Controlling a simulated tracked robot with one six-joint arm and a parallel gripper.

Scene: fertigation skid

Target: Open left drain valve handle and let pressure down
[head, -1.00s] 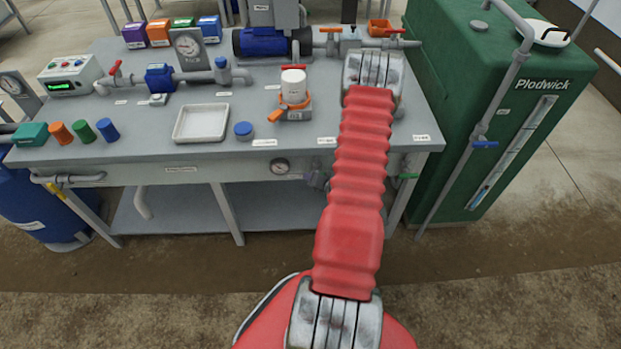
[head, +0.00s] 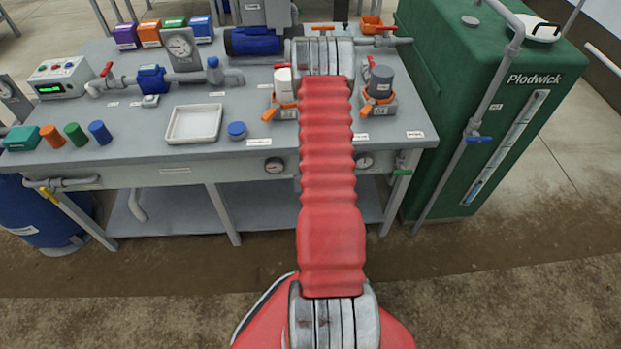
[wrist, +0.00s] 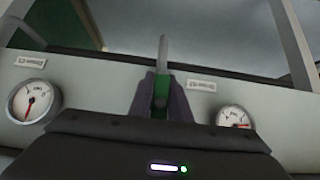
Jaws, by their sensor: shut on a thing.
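My gripper (wrist: 160,95) shows in the wrist view, its two dark fingers shut on a green handle (wrist: 161,84) at the bench's front panel. A pale grey pipe or stub (wrist: 163,50) rises beyond the fingers. The panel has a gauge on each side: a left gauge (wrist: 32,102) with its red needle pointing down in the picture, and a right gauge (wrist: 233,117), partly hidden. In the head view my red arm hides the gripper and the held handle. Another green valve handle (head: 402,172) is at the bench front, right of my arm.
The grey bench (head: 215,160) carries a white tray (head: 194,124), pumps and pipework. Gauges (head: 275,166) and (head: 363,160) sit on its front. A green tank (head: 490,110) stands close on the right. The floor before the bench is clear.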

